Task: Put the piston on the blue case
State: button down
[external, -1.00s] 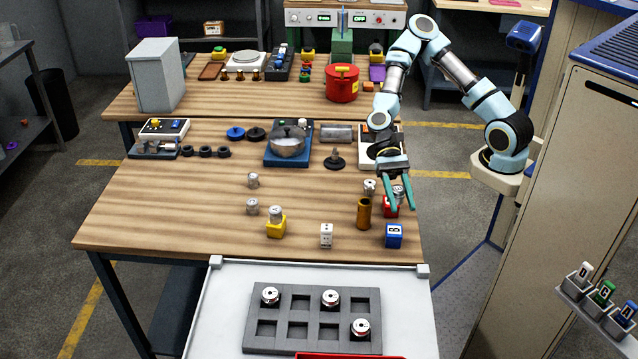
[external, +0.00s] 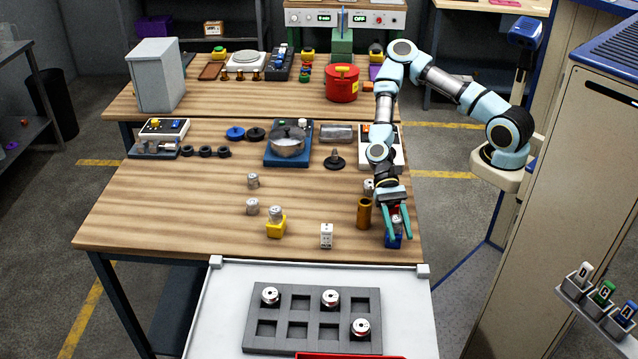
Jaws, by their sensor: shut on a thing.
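The blue case (external: 394,242) stands near the front right of the wooden table. My gripper (external: 397,236) points down over it, and its teal fingers cover much of it. The fingers are shut on a piston, which is hardly visible between them. I cannot tell whether the piston touches the blue case. Other silver pistons stand on the table: one at the middle left (external: 253,181), one in front of it (external: 252,207), and one partly hidden beside my arm (external: 368,186). Another piston (external: 275,213) sits on the yellow case (external: 276,229).
A brown sleeve (external: 364,213) stands close left of my gripper. A red case (external: 397,211) is partly hidden behind the fingers. A white case (external: 326,236) stands farther left. A grey tray (external: 312,345) with silver parts lies on the front white surface. The table's left part is clear.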

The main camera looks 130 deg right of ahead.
jog(key=shift+c, duration=2.1)
grip_release()
jog(key=shift+f, duration=0.1)
jog(key=b+v, duration=0.2)
jog(key=v, duration=1)
